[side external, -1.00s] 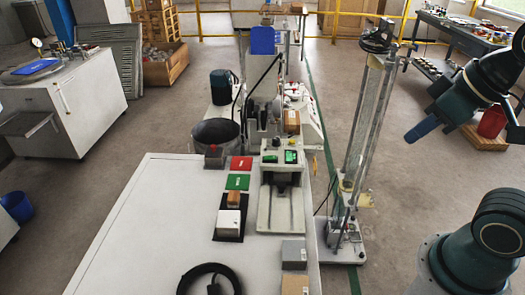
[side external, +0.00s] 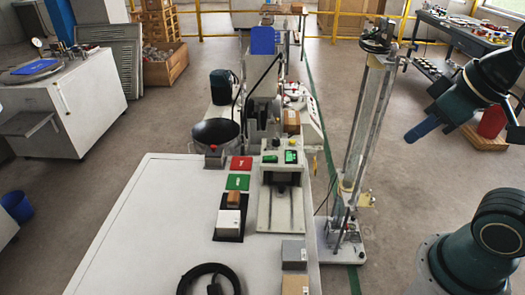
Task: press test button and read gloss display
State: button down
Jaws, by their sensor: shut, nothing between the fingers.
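A pale bench device (side external: 281,205) stands at the right side of the white table. Its top end carries a small lit green display (side external: 291,157), and its reading is too small to make out. A white block (side external: 228,222) and a brown block (side external: 234,200) rest on a black mat left of the device. My gripper (side external: 422,131) is shut and empty at the upper right, in the air, well apart from the device and the table.
A red plate (side external: 241,163) and a green plate (side external: 238,182) lie near the table's far end. A black cable coil (side external: 208,279) and a grey block (side external: 293,251) are at the near end. A tall clear column (side external: 362,130) stands between my gripper and the device. The table's left part is bare.

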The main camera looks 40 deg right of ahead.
jog(key=m+t+h, duration=0.1)
jog(key=m+t, duration=0.2)
jog(key=m, duration=0.8)
send_over(292, 142)
notch_tip(292, 142, down, 15)
jog(key=shift+s, duration=0.4)
jog(key=shift+d+f, duration=0.1)
jog(key=shift+f, duration=0.15)
jog(key=shift+f, duration=4.3)
